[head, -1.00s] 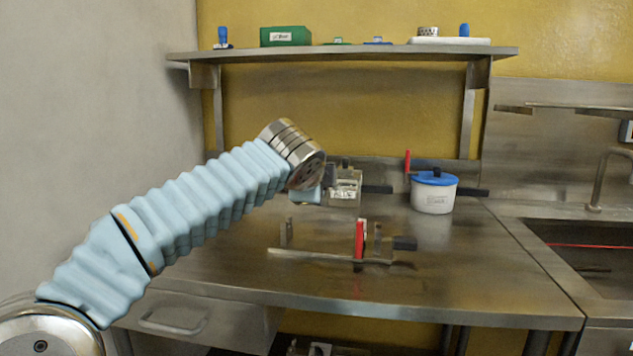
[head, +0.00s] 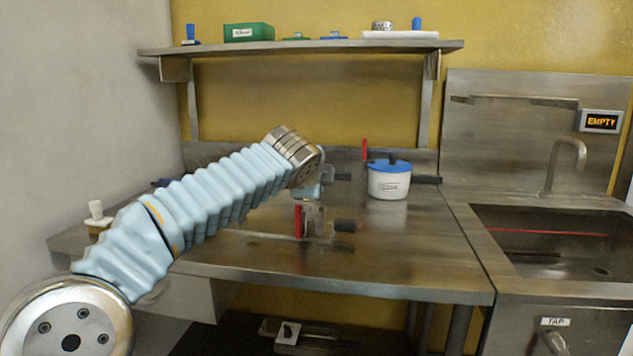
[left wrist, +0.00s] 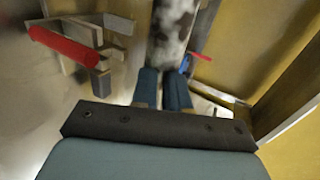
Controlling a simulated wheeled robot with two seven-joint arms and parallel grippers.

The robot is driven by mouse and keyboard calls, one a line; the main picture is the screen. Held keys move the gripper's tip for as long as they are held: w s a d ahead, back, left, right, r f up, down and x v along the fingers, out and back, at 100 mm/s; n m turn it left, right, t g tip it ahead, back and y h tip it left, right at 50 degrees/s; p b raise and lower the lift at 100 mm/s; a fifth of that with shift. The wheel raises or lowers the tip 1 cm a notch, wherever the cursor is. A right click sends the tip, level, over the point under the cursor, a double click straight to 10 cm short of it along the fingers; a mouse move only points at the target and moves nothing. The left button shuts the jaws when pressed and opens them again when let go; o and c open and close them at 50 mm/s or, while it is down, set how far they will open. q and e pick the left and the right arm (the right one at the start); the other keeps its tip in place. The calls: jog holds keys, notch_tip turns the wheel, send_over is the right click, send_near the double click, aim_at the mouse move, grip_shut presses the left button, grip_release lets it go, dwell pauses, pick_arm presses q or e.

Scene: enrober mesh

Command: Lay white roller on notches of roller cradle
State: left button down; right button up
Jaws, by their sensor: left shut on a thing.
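My left gripper (left wrist: 162,90) shows in the left wrist view, its two blue fingers closed on the white roller (left wrist: 173,35). The roller is pale with dark brown smears and runs from the fingers out past the top edge. A metal stand on the table in the head view (head: 318,228), apparently the roller cradle, has grey uprights, a red part and a dark knob; my arm covers its left side. A red bar beside grey brackets (left wrist: 102,35) shows left of the roller in the wrist view, apart from it. In the head view my arm hides the roller. My right gripper is out of view.
A white pot with a blue lid (head: 389,180) stands on the steel table (head: 400,255), right of the stand. A shelf (head: 300,48) with small items hangs above. A sink (head: 550,240) is at the right. The table's front right is clear.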

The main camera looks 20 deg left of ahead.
pick_arm(q)
jog(key=shift+f+b, duration=2.2)
jog(key=shift+f, duration=1.3)
jog(key=c, duration=1.2)
grip_release()
jog(key=shift+o, duration=0.7)
notch_tip(320, 180, up, 3)
jog(key=shift+a+f+p, duration=0.1)
jog(key=shift+f+p, duration=0.05)
jog(key=shift+p, duration=1.05)
jog(key=shift+r+p, duration=1.2)
jog(key=shift+r, duration=1.35)
